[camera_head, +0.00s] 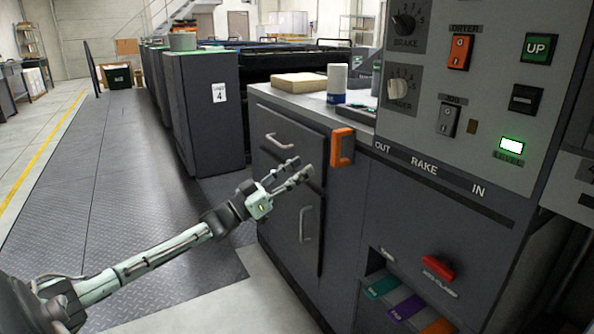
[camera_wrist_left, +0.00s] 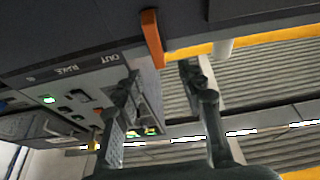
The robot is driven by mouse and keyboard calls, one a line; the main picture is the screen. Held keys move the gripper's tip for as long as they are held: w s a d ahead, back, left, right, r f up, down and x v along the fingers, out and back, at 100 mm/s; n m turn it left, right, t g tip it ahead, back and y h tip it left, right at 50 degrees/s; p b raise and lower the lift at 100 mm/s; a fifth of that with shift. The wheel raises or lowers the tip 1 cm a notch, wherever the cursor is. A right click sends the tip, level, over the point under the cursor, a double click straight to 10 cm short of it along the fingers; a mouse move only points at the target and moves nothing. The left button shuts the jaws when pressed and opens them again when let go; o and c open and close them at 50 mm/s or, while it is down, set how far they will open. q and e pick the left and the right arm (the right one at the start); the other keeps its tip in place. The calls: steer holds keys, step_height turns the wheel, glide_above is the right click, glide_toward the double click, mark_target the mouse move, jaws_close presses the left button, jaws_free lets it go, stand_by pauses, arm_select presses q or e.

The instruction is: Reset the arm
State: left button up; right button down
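My left arm reaches in from the lower left in the head view. Its gripper (camera_head: 300,169) is in front of the dark cabinet's doors, just left of and below the orange handle (camera_head: 342,147). The two fingers are apart with nothing between them. In the left wrist view, the left gripper's fingers (camera_wrist_left: 158,75) stand wide apart and empty. The orange handle (camera_wrist_left: 152,38) shows beyond and between them, apart from the fingers. My right gripper is in neither view.
The grey control panel (camera_head: 455,178) has knobs, switches and a lit green button (camera_head: 512,146). Below it are a red handle (camera_head: 437,268) and several coloured tabs. The dark cabinet (camera_head: 287,212) has two metal pulls. The floor walkway at left is clear.

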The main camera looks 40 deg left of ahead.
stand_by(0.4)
arm_select(q)
steer(key=s+d+f+n+g+y, duration=0.1)
steer(key=s+d+f+g+y, duration=0.15)
steer(key=f, duration=0.55)
steer(key=s+d+f+n+g+y+p, duration=0.1)
steer(key=d+f+g+y, duration=0.2)
steer(key=f, duration=0.5)
steer(key=s+d+f+n+g+y, duration=0.15)
steer(key=d+f, duration=0.25)
steer(key=f, duration=0.4)
steer(key=s+d+f+g+y, duration=0.1)
steer(key=s+d+f+g, duration=0.2)
steer(key=s, duration=0.6)
steer(key=s+d+f+g+y+p, duration=0.1)
steer(key=s+d+f+g, duration=0.2)
steer(key=s+f, duration=0.3)
steer(key=s+d+f+g, duration=0.3)
steer(key=s+f+g, duration=0.1)
steer(key=s, duration=0.8)
steer(key=shift+s+f+m+g+y+p, duration=0.3)
steer(key=shift+m+g+y, duration=0.1)
steer(key=shift+g, duration=0.1)
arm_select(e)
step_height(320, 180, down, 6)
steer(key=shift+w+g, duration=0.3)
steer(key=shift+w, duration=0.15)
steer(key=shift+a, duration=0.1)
